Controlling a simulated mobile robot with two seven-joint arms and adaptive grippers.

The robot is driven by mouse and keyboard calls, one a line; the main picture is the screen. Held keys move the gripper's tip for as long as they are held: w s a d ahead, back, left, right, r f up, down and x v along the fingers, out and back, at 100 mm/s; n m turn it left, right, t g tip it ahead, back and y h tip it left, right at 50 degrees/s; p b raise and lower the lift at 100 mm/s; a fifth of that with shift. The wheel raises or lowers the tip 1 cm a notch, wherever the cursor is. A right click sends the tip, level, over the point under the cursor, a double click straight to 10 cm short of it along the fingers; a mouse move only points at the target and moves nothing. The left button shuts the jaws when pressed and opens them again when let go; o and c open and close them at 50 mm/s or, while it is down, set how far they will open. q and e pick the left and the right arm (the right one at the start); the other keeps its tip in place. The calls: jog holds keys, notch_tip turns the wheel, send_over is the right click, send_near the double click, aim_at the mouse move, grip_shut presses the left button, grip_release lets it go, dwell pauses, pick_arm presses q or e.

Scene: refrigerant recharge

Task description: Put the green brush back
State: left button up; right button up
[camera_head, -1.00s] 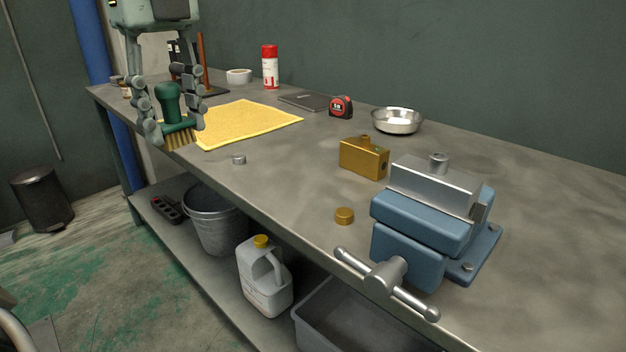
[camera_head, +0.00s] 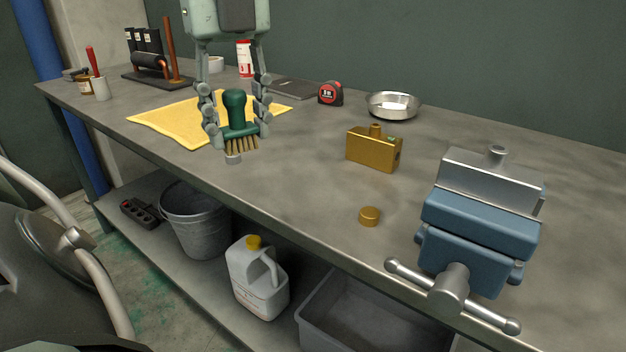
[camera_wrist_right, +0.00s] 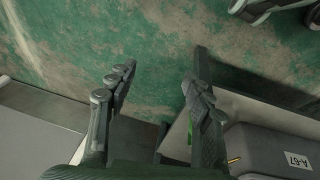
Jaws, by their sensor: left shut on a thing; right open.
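The green brush (camera_head: 235,108) has a dark green knob and block with tan bristles pointing down. My left gripper (camera_head: 237,128) is shut on it and holds it upright over the bench, near the front edge of the yellow cloth (camera_head: 170,122). The bristles are just above or in front of a small grey cap (camera_head: 233,158); I cannot tell if they touch it. My right gripper (camera_wrist_right: 155,105) is open and empty in the right wrist view, low over the green-stained floor. It is not clearly seen in the head view.
On the bench (camera_head: 300,170) stand a brass block (camera_head: 372,150), a brass cap (camera_head: 369,216), a blue vise (camera_head: 478,235), a metal bowl (camera_head: 393,106), a tape measure (camera_head: 331,93) and a dark rack (camera_head: 150,65). A red-handled tool in a cup (camera_head: 98,80) stands at the far left.

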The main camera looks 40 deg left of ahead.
pick_arm(q)
jog(key=shift+w+f, duration=0.2)
jog(key=shift+w, duration=0.15)
jog(key=w+f, duration=0.2)
jog(key=w, duration=0.1)
jog(key=w+f+p, duration=0.1)
jog(key=w+f, duration=0.1)
jog(key=w, duration=0.2)
jog(key=w+f+p, duration=0.1)
jog(key=w+f, duration=0.1)
jog(key=w, duration=0.2)
jog(key=shift+w+a+f, duration=0.15)
jog(key=shift+a+f, duration=0.05)
jog(key=shift+f, duration=0.15)
notch_tip(320, 180, down, 4)
jog(key=shift+f, duration=0.1)
pick_arm(e)
jog(key=s+f, duration=0.3)
jog(key=f, duration=0.3)
jog(key=shift+d+f+g, duration=0.3)
jog(key=shift+d, duration=0.05)
jog(key=shift+w+a+r, duration=0.1)
jog(key=shift+w+r, duration=0.2)
jog(key=shift+r, duration=0.1)
pick_arm(q)
jog(key=shift+f, duration=0.1)
